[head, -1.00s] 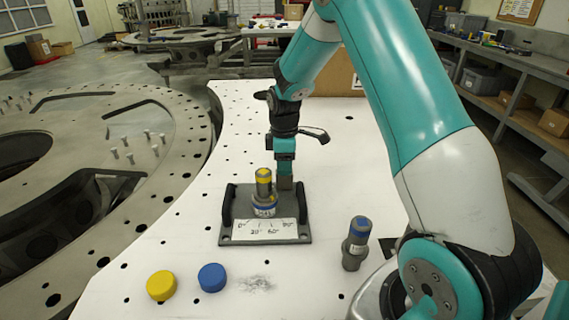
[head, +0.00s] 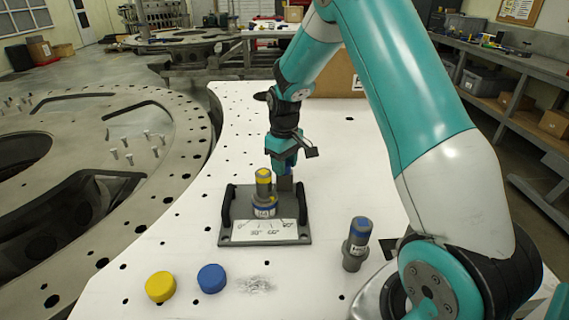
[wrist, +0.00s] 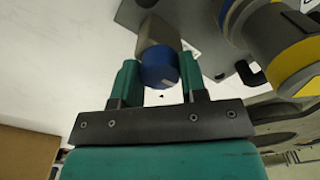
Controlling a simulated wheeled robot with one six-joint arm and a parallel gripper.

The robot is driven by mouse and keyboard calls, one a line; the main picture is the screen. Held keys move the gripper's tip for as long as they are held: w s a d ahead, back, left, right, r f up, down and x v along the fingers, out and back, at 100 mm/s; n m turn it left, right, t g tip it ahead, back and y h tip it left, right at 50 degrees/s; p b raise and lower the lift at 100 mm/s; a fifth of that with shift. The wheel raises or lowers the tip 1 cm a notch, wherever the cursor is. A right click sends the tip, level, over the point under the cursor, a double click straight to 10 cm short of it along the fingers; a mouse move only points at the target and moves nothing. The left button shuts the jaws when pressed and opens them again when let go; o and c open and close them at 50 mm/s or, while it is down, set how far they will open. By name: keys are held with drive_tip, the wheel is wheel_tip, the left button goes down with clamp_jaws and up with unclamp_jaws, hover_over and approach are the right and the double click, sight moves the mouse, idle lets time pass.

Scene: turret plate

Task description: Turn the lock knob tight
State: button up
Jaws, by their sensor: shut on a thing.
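The lock knob (wrist: 158,68) is blue with a small pale mark on its face, and sits at a grey block (wrist: 156,35) in the wrist view. My gripper (wrist: 160,80) has its teal fingers on either side of the knob and is shut on it. In the head view my gripper (head: 285,168) points down at the back of a grey fixture plate (head: 303,238), and the knob is hidden there. A grey post with a yellow band (head: 263,182) stands on the plate, in front of my gripper. A white angle scale (head: 262,230) lies at the plate's front.
A grey cylinder with a blue top (head: 357,240) stands upright to the right of the fixture. A yellow cap (head: 160,286) and a blue cap (head: 211,278) lie at the front left. Black handles (head: 227,204) flank the post. The white table right of the fixture is mostly clear.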

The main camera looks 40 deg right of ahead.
idle(0.4)
drive_tip(key=o, duration=0.9)
wheel_tip(320, 180, up, 18)
drive_tip(key=b, duration=0.2)
drive_tip(key=shift+f+b, duration=0.25)
drive_tip(key=shift+b, duration=0.15)
drive_tip(key=s+a+n+y, duration=0.1)
drive_tip(key=s+a+n, duration=0.1)
drive_tip(key=s+a, duration=0.95)
drive_tip(key=s+a+f+n+y, duration=0.1)
drive_tip(key=s+a, duration=0.3)
drive_tip(key=s, duration=0.1)
drive_tip(key=s+a+f+y, duration=0.1)
drive_tip(key=s+a, duration=0.3)
drive_tip(key=s, duration=0.2)
drive_tip(key=s+a+f+n+y, duration=0.1)
drive_tip(key=s+a, duration=0.3)
drive_tip(key=s, duration=0.1)
drive_tip(key=shift+s+a+n, duration=0.25)
drive_tip(key=shift+s+n, duration=0.05)
drive_tip(key=shift+s, duration=0.05)
